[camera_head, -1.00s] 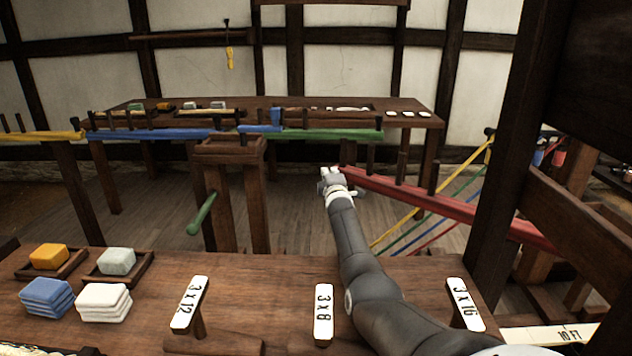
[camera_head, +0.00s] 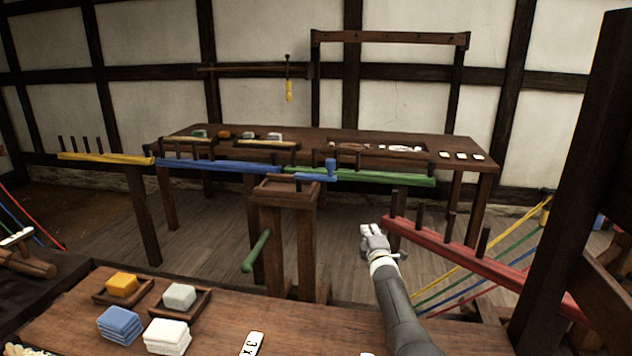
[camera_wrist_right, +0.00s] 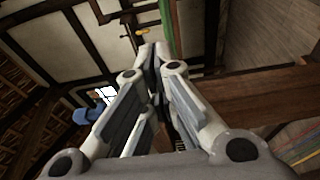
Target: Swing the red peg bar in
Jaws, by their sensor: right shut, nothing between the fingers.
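The red peg bar (camera_head: 470,255) slants from its near-left end, close to my right gripper, down to the right behind a dark post. Several dark pegs stand on it. My right gripper (camera_head: 371,231) is shut and empty, just left of the bar's free end; I cannot tell whether they touch. The right wrist view shows its fingers closed together (camera_wrist_right: 153,58). The green peg bar (camera_head: 372,177), the blue peg bar (camera_head: 215,165) and the yellow peg bar (camera_head: 105,157) lie roughly in a row to the left. My left gripper is not in view.
A wooden post stand (camera_head: 287,190) with a green handle (camera_head: 256,250) stands left of my right gripper. A near table (camera_head: 240,310) holds coloured blocks, and a long table (camera_head: 340,140) stands behind. Coloured ropes (camera_head: 475,270) run behind the red bar.

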